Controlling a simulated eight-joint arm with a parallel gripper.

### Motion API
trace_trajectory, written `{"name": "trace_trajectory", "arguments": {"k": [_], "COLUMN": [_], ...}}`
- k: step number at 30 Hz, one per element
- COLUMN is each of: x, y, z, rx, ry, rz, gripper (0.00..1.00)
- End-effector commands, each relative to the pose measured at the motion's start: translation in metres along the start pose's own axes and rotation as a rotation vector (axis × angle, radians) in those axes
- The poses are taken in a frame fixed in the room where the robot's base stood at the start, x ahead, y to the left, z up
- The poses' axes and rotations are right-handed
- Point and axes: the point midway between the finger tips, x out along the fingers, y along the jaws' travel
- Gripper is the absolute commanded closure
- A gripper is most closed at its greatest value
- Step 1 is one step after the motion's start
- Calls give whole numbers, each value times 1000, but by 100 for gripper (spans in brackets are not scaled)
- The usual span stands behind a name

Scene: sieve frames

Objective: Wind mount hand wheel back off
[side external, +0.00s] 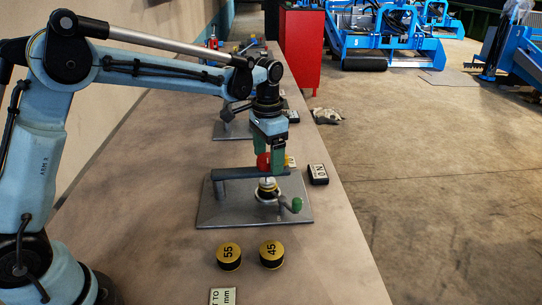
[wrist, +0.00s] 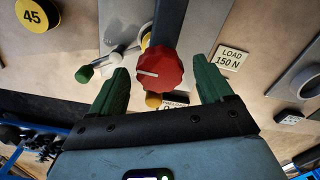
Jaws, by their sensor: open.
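A red ridged hand wheel (wrist: 160,68) with a white line on its face sits at the dark bar (wrist: 172,22) of the mount. It also shows in the side view (side external: 263,162), above the bar. My gripper (side external: 268,163) is over the mount with its green fingers pointing down. In the wrist view my gripper (wrist: 162,68) is open, one finger on each side of the red wheel, with visible gaps. A crank with a green knob (side external: 296,204) is low on the mount's grey baseplate (side external: 215,210); the knob also shows in the wrist view (wrist: 84,72).
Black-and-yellow discs marked 55 (side external: 229,256) and 45 (side external: 271,254) stand in front of the baseplate. A sign (wrist: 233,58) reads LOAD 150 N. Another fixture (side external: 232,128) stands farther back. The bench's right edge drops to the floor.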

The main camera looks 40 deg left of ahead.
Motion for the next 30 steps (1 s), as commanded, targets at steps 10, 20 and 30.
{"name": "trace_trajectory", "arguments": {"k": [10,20,30], "x": [-46,-101,-120], "y": [0,0,0], "z": [0,0,0], "rx": [0,0,0], "ry": [0,0,0], "rz": [0,0,0], "gripper": [20,20,20]}}
